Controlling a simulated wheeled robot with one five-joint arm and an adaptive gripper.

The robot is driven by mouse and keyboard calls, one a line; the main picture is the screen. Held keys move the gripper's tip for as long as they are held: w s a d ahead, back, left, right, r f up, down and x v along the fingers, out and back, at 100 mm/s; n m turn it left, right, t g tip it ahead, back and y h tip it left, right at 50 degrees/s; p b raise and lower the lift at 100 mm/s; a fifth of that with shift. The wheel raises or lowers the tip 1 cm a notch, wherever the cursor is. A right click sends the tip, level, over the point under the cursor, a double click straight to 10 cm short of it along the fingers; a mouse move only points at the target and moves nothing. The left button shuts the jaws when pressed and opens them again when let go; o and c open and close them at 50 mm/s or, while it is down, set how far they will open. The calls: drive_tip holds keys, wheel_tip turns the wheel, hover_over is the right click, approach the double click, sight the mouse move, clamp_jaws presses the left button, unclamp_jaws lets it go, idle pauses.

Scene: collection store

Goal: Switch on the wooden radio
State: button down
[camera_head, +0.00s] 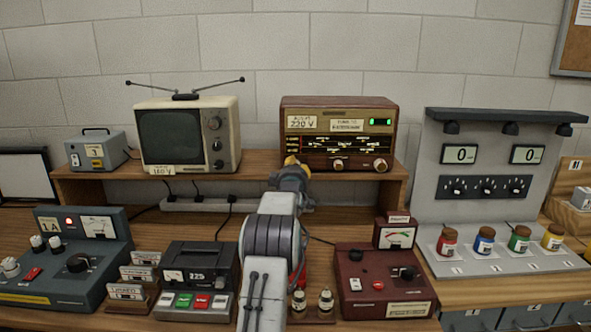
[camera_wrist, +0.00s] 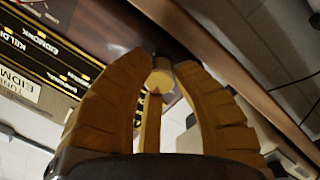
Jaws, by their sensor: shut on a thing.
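The wooden radio (camera_head: 340,110) stands on the right part of the raised shelf. A small green light glows at its upper right, and its dial strip is lit. Two knobs, the middle knob (camera_head: 338,166) and the right knob (camera_head: 380,166), show low on its front. My gripper (camera_head: 291,163) is at the lower left of the radio's front and hides that corner. In the wrist view its yellow fingers are shut on a pale round knob (camera_wrist: 160,80), and the radio's dial panel (camera_wrist: 45,45) shows at the upper left.
A television (camera_head: 187,135) and a small grey box (camera_head: 97,148) stand on the shelf (camera_head: 110,180) to the left. A dark red meter box (camera_head: 383,285) and a grey power supply stand in front. A panel with coloured jars is at the right.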

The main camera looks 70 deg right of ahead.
drive_tip(key=m+b, duration=0.3)
drive_tip(key=b, duration=0.2)
drive_tip(key=shift+w+f+m, duration=0.1)
drive_tip(key=shift+m, duration=0.3)
drive_tip(key=shift+r+m+b, duration=0.3)
drive_tip(key=shift+m+b, duration=0.4)
drive_tip(key=shift+b, duration=0.25)
drive_tip(key=shift+r, duration=0.1)
drive_tip(key=c, duration=1.5)
unclamp_jaws()
drive_tip(key=o, duration=0.5)
drive_tip(key=shift+f, duration=0.2)
drive_tip(key=shift+o, duration=0.2)
drive_tip(key=shift+a, duration=0.1)
drive_tip(key=v, duration=1.1)
drive_tip(key=shift+a+r, duration=0.15)
drive_tip(key=shift+a, duration=0.2)
